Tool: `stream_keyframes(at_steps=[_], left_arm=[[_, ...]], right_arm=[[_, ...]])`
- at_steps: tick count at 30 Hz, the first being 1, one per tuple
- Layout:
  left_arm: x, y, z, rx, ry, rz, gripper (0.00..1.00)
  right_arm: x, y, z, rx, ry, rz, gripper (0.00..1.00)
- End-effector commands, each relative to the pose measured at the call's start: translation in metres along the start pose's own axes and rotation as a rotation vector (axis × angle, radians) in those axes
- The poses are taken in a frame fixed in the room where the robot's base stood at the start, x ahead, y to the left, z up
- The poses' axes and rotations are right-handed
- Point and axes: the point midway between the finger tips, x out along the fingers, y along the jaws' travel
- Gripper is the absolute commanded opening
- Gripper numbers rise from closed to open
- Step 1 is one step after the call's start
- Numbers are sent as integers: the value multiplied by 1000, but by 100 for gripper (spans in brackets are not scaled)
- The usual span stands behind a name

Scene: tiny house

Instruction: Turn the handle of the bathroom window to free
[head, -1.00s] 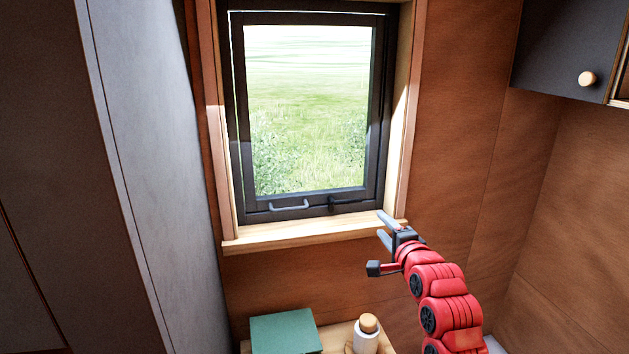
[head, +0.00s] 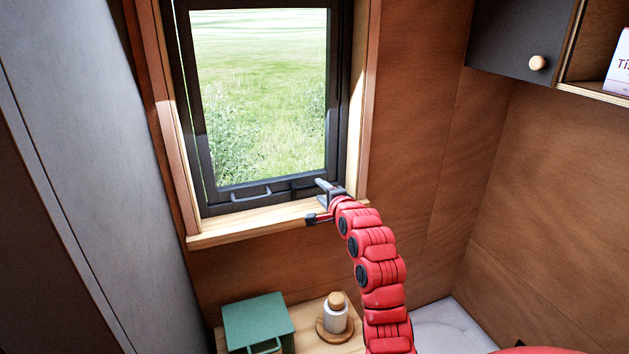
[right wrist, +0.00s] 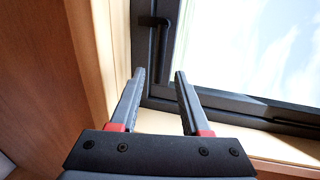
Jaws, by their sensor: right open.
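The bathroom window (head: 180,110) has a dark frame. Along its bottom rail sit a grey bar pull (head: 250,195) and a dark lever handle (head: 303,186), partly hidden by my gripper. The dark handle shows at the top of the right wrist view (right wrist: 166,38), its lever lying along the rail. My right gripper (head: 317,200) is at the window's lower right corner, just right of the dark handle. In the right wrist view its fingers (right wrist: 159,74) are apart with nothing between them, short of the handle. My left gripper is not in view.
The wooden sill (head: 225,228) runs below the frame, close under my gripper. A green box (head: 257,318) and a bottle with a wooden cap (head: 336,318) stand on a wooden surface below. A dark cabinet (head: 510,40) hangs upper right.

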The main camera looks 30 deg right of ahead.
Motion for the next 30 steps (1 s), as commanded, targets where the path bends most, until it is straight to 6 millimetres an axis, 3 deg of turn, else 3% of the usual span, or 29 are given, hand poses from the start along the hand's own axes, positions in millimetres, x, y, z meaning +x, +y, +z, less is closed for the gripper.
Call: stream_keyframes(at_steps=[6,12,26,30], left_arm=[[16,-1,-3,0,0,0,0],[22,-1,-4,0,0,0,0],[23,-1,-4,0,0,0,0],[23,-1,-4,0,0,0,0]], right_arm=[[30,-1,0,2,0,6,47],[49,-2,0,2,-1,1,47],[57,1,0,0,0,1,47],[56,1,0,0,1,1,22]])
